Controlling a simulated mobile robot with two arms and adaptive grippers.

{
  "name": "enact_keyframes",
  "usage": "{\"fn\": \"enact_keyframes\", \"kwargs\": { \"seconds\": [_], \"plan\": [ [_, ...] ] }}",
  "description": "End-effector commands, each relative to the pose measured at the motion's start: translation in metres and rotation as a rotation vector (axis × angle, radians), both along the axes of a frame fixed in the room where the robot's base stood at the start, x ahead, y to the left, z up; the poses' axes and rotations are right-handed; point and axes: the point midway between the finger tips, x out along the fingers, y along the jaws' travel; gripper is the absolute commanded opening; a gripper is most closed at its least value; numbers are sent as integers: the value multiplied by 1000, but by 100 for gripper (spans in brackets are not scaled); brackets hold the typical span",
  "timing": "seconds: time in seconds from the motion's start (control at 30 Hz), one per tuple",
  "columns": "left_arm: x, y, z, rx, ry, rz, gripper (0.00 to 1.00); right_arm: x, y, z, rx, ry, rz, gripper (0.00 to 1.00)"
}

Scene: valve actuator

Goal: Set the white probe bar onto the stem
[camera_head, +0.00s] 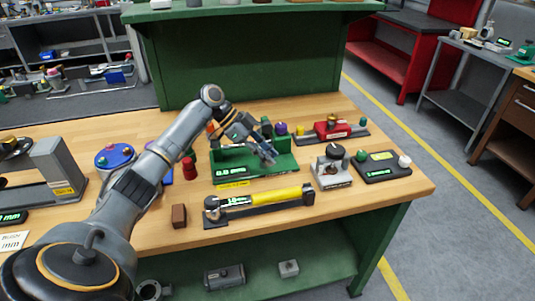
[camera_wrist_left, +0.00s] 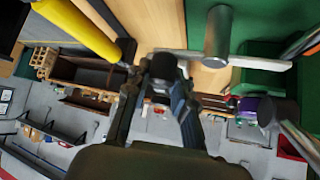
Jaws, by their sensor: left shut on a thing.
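My left gripper (camera_head: 267,154) is over the green fixture (camera_head: 240,172) with the lit display on the bench. In the left wrist view, the gripper (camera_wrist_left: 164,72) is shut around a dark end piece. The white probe bar (camera_wrist_left: 262,63) runs from that piece to the right, across the wooden top and in front of green metal. A grey metal cylinder (camera_wrist_left: 217,32) overlaps the bar; I cannot tell whether it is the stem or whether they touch. In the head view the arm and fingers hide the bar. My right gripper is not in view.
A yellow-and-grey bar gauge (camera_head: 262,200) lies at the front. A brown block (camera_head: 179,216) sits left of it. A small grey device (camera_head: 331,168) and a black display unit (camera_head: 382,166) stand to the right. A red vise-like tool (camera_head: 332,129) is behind.

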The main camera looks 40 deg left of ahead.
Motion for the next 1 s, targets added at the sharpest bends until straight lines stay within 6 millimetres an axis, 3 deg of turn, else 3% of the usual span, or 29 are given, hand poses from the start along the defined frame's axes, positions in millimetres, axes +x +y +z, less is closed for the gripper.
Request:
{"fn": "enact_keyframes", "kwargs": {
  "seconds": [0.03,0.13,0.53,1.0],
  "plan": [
    [-1,0,-1,1,3,-1,30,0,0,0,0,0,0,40],
    [-1,0,-1,1,3,-1,48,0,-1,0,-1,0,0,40],
    [-2,6,6,1,0,4,48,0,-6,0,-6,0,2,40],
    [-27,65,70,1,0,4,48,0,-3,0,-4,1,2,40]
  ]
}}
